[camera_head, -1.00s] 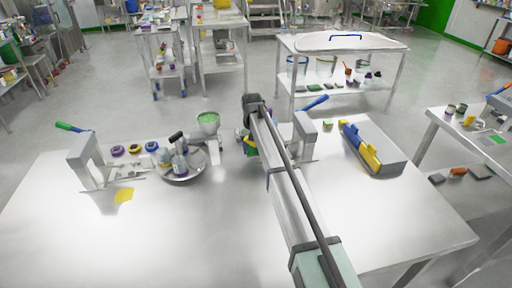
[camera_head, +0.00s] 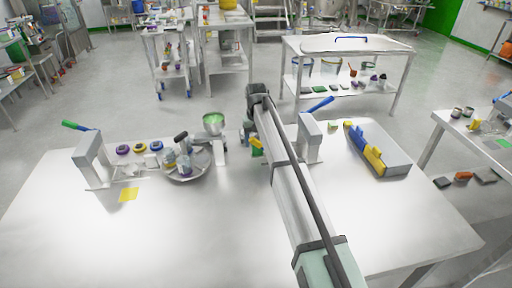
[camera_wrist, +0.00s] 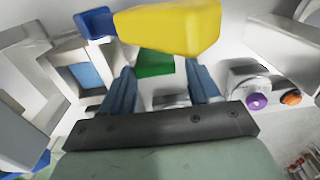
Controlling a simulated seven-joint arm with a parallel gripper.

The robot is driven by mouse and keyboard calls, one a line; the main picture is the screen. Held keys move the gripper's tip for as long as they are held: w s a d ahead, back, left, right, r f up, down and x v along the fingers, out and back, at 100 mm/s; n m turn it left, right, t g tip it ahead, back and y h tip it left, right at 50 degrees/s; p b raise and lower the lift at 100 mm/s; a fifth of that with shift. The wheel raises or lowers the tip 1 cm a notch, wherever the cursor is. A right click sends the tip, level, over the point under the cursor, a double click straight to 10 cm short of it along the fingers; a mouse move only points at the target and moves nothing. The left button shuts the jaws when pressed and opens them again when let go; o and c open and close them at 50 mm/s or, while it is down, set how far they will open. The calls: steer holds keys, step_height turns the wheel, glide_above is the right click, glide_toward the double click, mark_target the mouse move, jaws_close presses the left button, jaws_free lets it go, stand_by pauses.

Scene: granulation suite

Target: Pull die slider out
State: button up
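In the wrist view the two blue fingers of my gripper (camera_wrist: 160,70) are apart with nothing clamped between them. A yellow block with a blue end (camera_wrist: 170,27) lies across the view beyond the fingertips, and a green patch (camera_wrist: 155,64) shows between them. A second grey press (camera_head: 90,160) with a green and blue lever stands at the left. I cannot tell which part is the die slider; my arm hides part of this area.
A round steel dish (camera_head: 187,177) with small containers and a cup of green material (camera_head: 214,124) stand left of my arm. A grey tray (camera_head: 390,160) with blue and yellow pieces is at the right. The front of the table (camera_head: 130,245) is clear.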

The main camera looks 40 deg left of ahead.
step_height(320, 180, up, 10)
steer(key=shift+f, duration=0.2)
stand_by(0.6)
